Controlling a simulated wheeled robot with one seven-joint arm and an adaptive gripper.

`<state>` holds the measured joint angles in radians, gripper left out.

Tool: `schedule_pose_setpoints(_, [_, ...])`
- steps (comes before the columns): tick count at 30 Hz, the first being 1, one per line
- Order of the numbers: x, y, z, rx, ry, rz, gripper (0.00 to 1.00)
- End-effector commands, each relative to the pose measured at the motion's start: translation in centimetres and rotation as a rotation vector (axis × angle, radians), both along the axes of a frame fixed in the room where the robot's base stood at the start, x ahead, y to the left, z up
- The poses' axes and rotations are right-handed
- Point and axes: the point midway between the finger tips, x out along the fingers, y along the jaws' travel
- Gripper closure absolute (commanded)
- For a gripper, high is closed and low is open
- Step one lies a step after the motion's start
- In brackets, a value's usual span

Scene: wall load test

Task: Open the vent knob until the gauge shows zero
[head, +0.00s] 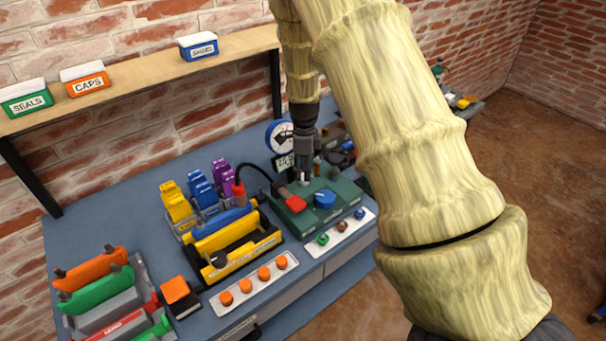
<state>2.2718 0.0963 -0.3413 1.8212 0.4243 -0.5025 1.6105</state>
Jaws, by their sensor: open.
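A round white gauge with a blue rim (275,132) stands at the back of the bench, partly hidden behind my gripper. Its reading is too small to tell. No label marks which part is the vent knob. My gripper (304,178) points down over the back of the green block, behind the blue knob and the red part. It is open, with nothing seen in it. Whether its tips touch anything I cannot tell.
A black hose (256,167) arches from a red fitting to the block. Yellow, blue and purple clips (200,188) and a yellow tool holder (240,255) stand left. White strips with orange knobs (254,283) and coloured knobs (341,230) lie in front. A shelf (140,80) holds labelled bins.

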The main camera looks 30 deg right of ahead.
Motion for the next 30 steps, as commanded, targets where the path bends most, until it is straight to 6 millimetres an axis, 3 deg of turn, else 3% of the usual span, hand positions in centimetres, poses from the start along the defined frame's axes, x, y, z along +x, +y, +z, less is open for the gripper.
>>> schedule_pose_setpoints(9, [0.1,0.1,-3.3,0.0,0.0,0.003,0.47])
schedule_pose_setpoints(22, [0.2,0.2,-4.1,-0.001,-0.002,0.005,0.47])
schedule_pose_setpoints(23, [0.1,0.2,-4.1,-0.001,-0.002,0.005,0.49])
schedule_pose_setpoints(30, [0.2,0.2,-4.1,-0.001,-0.002,0.005,0.93])
